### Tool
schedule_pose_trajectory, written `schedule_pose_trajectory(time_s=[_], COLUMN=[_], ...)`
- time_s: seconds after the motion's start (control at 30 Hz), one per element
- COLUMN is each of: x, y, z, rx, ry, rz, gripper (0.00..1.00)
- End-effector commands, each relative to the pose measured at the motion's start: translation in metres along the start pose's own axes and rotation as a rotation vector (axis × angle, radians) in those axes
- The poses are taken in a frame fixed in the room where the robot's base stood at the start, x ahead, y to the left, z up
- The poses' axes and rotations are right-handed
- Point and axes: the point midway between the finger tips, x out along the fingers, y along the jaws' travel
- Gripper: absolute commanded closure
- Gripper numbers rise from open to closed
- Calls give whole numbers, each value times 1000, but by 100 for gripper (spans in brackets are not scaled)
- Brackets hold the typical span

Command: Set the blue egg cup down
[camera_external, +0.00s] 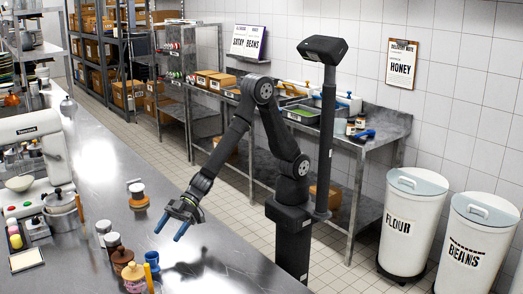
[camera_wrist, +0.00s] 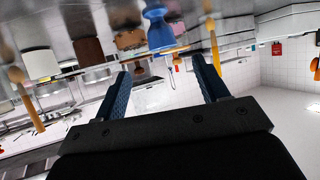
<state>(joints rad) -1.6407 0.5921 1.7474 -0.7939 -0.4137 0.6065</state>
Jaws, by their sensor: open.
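The blue egg cup (camera_external: 152,258) stands on the steel counter (camera_external: 105,165) near the front edge of the external view, beside several jars. In the wrist view, which is upside down, the blue egg cup (camera_wrist: 159,36) is at the top centre, upright on the counter and beyond the fingertips. My gripper (camera_external: 171,227) is above the counter, apart from the cup. Its blue fingers also show in the wrist view (camera_wrist: 161,78), spread wide with nothing between them.
A cream mixer (camera_external: 35,150) is at the left. The counter between is clear.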

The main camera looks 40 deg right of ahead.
Motion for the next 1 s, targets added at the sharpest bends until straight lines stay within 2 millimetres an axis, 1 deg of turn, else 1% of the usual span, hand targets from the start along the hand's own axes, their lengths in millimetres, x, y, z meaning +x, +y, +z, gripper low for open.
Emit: schedule_pose_trajectory(time_s=[0.03,0.1,0.2,0.3,0.57,0.7,0.83,1.0], x=[10,23,39,50,67,88,103,110], y=[-1,0,0,0,-2,-4,-4,-4], z=[1,1,1,1,0,-2,-2,-3], rx=[-1,-1,0,-1,-1,-1,-1,-1], ry=[-2,-2,-2,-2,-1,-2,-1,-1], rz=[-2,-1,0,0,0,0,0,1], gripper=[33,33,33,33,33,33,33,33])
